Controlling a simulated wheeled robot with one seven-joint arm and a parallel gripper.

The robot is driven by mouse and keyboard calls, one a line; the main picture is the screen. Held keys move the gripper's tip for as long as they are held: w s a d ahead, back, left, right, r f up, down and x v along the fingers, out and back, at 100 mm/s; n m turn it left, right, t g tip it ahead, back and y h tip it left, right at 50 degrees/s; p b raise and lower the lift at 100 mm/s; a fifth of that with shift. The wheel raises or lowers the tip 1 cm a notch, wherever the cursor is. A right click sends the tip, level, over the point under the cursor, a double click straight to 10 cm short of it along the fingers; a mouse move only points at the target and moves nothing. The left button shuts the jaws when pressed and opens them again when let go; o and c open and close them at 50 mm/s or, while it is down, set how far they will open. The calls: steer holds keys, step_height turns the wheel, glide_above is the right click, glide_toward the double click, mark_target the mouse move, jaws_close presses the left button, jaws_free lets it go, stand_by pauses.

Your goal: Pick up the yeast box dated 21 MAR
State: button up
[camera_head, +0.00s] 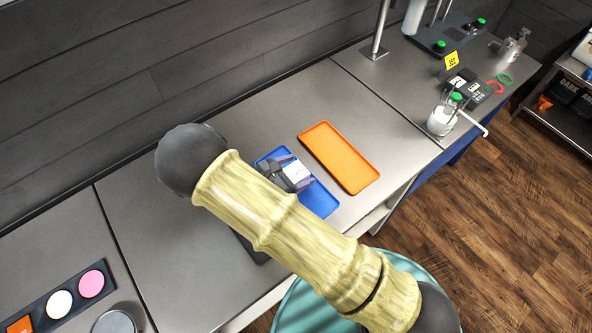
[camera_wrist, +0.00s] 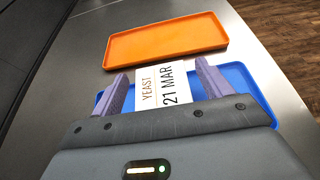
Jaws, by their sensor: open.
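The yeast box (camera_wrist: 160,86) has a white face reading "YEAST" and "21 MAR". In the wrist view it lies between the two purple fingers of my gripper (camera_wrist: 162,70). The fingers are spread, one on each side of it, with a narrow gap visible at the left; contact at the right is hard to tell. The box is over the blue tray (camera_wrist: 243,80), its lower part hidden by my gripper body. In the head view the box (camera_head: 297,172) shows as a small white patch at my gripper (camera_head: 297,170), and the blue tray (camera_head: 318,201) is partly hidden by my arm.
An empty orange tray (camera_head: 340,157) lies just beyond the blue one. The steel bench (camera_head: 250,125) is clear around them. A holder with coloured discs (camera_head: 60,302) is at lower left. A green-capped bottle (camera_head: 441,121) and devices stand at the right. A teal round surface (camera_head: 315,305) is below the bench edge.

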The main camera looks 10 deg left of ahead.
mark_target(297, 171)
steer(key=shift+w+d+f, duration=0.1)
steer(key=shift+w+d, duration=0.05)
stand_by(0.4)
steer(key=c, duration=1.1)
step_height(297, 171, up, 10)
steer(key=b, duration=0.2)
steer(key=shift+b, duration=0.35)
